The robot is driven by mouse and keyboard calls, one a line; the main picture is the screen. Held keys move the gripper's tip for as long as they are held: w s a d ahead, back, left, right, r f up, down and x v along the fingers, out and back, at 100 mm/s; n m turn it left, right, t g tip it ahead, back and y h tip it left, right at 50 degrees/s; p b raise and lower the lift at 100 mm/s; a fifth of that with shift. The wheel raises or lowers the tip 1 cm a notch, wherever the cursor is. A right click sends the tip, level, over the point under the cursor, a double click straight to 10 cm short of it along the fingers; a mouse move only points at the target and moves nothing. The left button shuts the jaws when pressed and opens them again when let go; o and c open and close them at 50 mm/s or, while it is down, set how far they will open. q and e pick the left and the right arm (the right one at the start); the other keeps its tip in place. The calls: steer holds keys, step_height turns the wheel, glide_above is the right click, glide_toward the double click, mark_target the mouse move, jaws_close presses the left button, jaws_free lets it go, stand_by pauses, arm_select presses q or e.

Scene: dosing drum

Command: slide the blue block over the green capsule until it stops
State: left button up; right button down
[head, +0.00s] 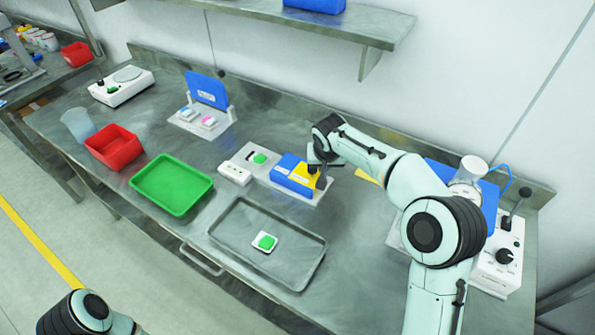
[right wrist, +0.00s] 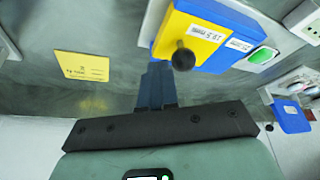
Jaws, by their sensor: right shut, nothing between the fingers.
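The blue block (head: 287,168), with a yellow part (head: 306,177) at its right end, sits on a grey plate on the bench. The green capsule (head: 260,158) lies on the same plate, left of the block and uncovered. In the right wrist view the yellow part (right wrist: 190,38) carries a black knob (right wrist: 183,59), and the blue block (right wrist: 222,62) lies between it and the green capsule (right wrist: 262,55). My right gripper (right wrist: 158,70) is shut and empty beside the yellow part; contact cannot be told. My left gripper is out of view.
A grey tray (head: 225,228) with another green piece (head: 267,242) stands in front. A green tray (head: 140,180) and red bin (head: 113,158) are to the left. A yellow card (right wrist: 82,66) lies nearby.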

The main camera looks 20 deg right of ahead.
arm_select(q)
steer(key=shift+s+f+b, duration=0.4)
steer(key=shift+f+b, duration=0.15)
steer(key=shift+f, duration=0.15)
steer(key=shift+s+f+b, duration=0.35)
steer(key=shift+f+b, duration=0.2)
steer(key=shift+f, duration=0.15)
arm_select(e)
steer(key=shift+f, duration=2.15)
